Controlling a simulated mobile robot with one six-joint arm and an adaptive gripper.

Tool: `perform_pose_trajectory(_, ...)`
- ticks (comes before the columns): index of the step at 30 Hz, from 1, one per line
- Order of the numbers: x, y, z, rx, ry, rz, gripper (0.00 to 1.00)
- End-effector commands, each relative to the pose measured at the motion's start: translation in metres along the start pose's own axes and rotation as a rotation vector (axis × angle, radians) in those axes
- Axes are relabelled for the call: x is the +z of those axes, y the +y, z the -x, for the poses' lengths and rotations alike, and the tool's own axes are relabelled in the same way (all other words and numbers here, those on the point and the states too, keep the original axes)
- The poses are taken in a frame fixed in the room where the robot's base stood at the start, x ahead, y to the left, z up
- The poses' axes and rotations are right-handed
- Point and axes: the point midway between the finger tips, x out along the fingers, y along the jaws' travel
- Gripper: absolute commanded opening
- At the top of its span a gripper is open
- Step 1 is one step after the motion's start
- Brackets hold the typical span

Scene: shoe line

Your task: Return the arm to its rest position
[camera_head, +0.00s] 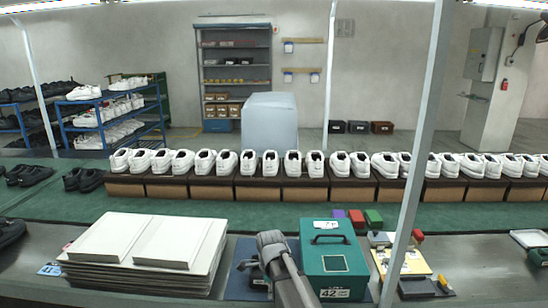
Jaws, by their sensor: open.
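My grey arm (287,277) reaches up from the bottom edge, just left of the green case. Its end and the dark parts of my gripper (257,271) are over a dark blue mat (240,252) on the grey bench. My gripper is small here and partly hidden by my own arm. Its jaws are open, and I see nothing held in them.
A stack of white boards (145,245) lies to the left and the green case (333,257) stands close at right. A grey post (413,150) rises right of the case. White shoes (227,162) line boxes behind the green belt (250,212).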

Motion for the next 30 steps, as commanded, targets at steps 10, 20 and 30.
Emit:
perform_pose_trajectory(10,-0.020,0.013,0.007,0.000,0.000,0.139,0.49)
perform_pose_trajectory(20,-0.059,0.039,0.019,0.000,0.000,0.418,0.49)
perform_pose_trajectory(30,-0.108,0.077,0.035,0.000,0.000,0.826,0.49)
